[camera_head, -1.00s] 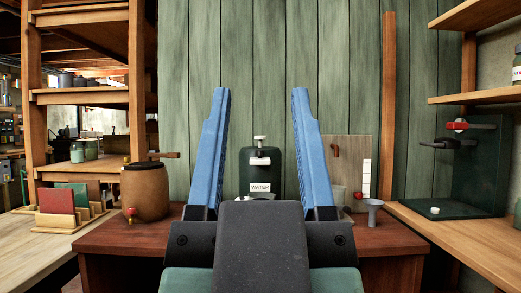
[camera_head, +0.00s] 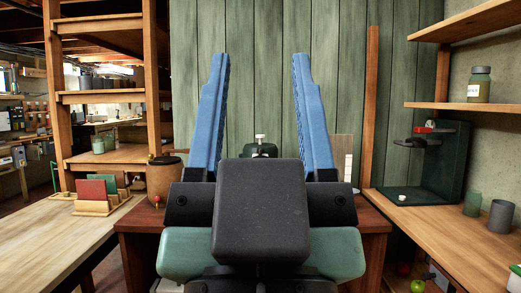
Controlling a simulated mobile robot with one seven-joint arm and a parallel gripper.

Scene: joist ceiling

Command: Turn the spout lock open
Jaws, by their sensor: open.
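My gripper (camera_head: 258,58) is open and empty. Its two blue fingers point up in the middle of the view, apart from everything. A dark green water container (camera_head: 262,151) with a pale knob (camera_head: 260,138) on top stands behind it, its lower part hidden. A brown crock (camera_head: 164,178) with a small red tap (camera_head: 157,199) stands on the reddish table, left of my gripper. A dark green stand (camera_head: 446,158) at the right has a red part (camera_head: 424,130) above a black arm (camera_head: 413,142). I cannot tell which part is the spout lock.
A wooden counter (camera_head: 60,240) runs along the left, with a card rack (camera_head: 95,208) on it. The right counter (camera_head: 440,228) holds a green cup (camera_head: 473,203) and a grey cup (camera_head: 501,216). Shelves (camera_head: 465,106) hang above the right counter.

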